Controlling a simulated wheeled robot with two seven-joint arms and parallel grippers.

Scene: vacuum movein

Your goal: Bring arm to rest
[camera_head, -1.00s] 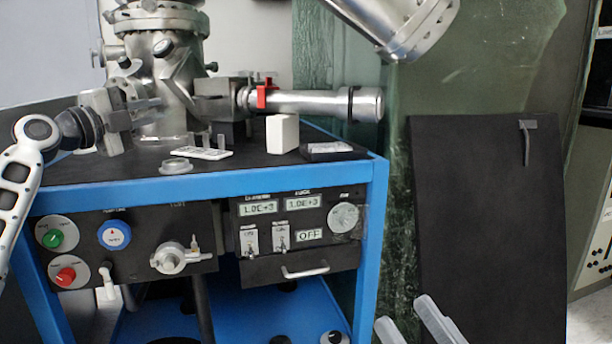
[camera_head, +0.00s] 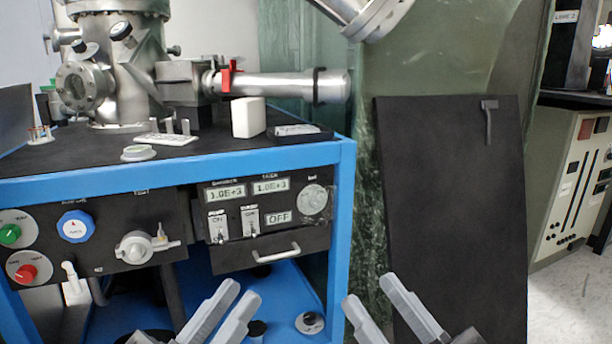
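My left gripper (camera_head: 238,293) is low in the head view, in front of the blue cart's lower part. Its two pale fingers are apart with nothing between them. My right gripper (camera_head: 370,291) is at the bottom, right of the cart's corner post. Its fingers are spread and empty. Both point up and inward in the picture. The steel vacuum chamber (camera_head: 125,75) stands on the blue cart (camera_head: 345,190), with its round port (camera_head: 82,88) uncovered by any arm. Most of both arms is outside the view.
A white block (camera_head: 248,117), a dark box (camera_head: 300,134) and small parts lie on the cart top. The control panel (camera_head: 150,215) with knobs faces me. A black board (camera_head: 450,220) leans upright at right. A grey cabinet (camera_head: 570,180) stands far right.

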